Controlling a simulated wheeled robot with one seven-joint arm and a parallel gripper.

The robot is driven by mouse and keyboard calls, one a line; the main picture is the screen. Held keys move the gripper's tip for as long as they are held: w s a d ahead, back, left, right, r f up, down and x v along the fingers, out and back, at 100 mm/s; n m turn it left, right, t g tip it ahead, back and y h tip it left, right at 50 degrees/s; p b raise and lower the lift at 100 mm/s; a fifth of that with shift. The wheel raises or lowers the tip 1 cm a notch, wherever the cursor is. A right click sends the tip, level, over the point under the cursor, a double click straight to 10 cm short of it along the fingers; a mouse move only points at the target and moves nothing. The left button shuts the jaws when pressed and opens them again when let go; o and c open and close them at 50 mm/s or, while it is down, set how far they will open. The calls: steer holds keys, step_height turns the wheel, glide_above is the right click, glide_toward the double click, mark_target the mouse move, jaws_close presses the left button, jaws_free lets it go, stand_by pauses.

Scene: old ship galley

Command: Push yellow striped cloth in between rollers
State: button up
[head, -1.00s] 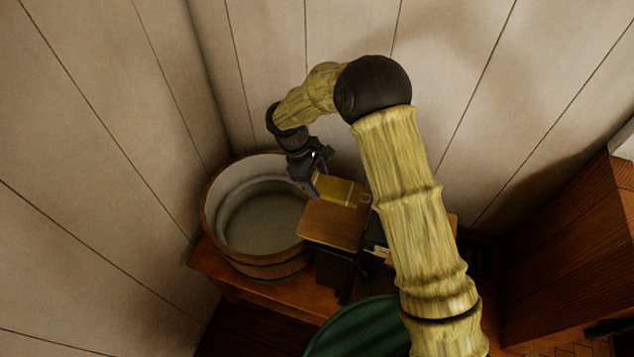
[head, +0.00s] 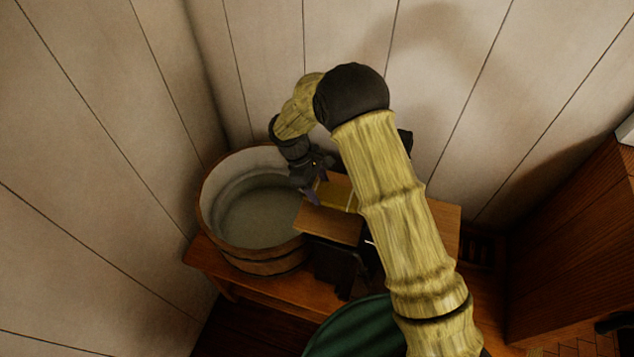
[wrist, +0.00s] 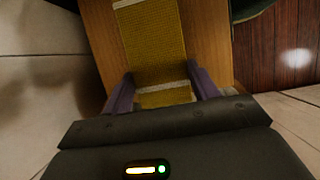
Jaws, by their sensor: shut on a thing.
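The yellow cloth with pale stripes (wrist: 155,45) lies along a wooden board (wrist: 208,50) in the wrist view. My gripper (wrist: 162,90) has its purple fingers on either side of the cloth's near end, shut on it. In the head view, the cloth (head: 338,190) shows in part beside my gripper (head: 316,190), over the wringer's wooden board (head: 330,224). The wringer's dark body (head: 334,262) is below the board. The rollers are not visible; my arm covers much of the wringer's right side.
A round wooden tub (head: 212,225) with a grey inside stands left of the wringer on a wooden bench (head: 225,272). A green rounded container (head: 345,325) is in front. Plank walls close in behind and left. A wooden cabinet (head: 570,240) stands at the right.

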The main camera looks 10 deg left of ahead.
mark_target(326, 191)
steer(key=shift+b+x, duration=0.8)
steer(key=shift+x, duration=0.45)
steer(key=shift+a+f, duration=0.15)
steer(key=shift+s+d, duration=0.1)
steer(key=shift+d, duration=1.05)
stand_by(0.5)
steer(key=o, duration=1.2)
steer(key=shift+c, duration=0.2)
steer(key=shift+a, duration=0.1)
steer(key=shift+a, duration=0.1)
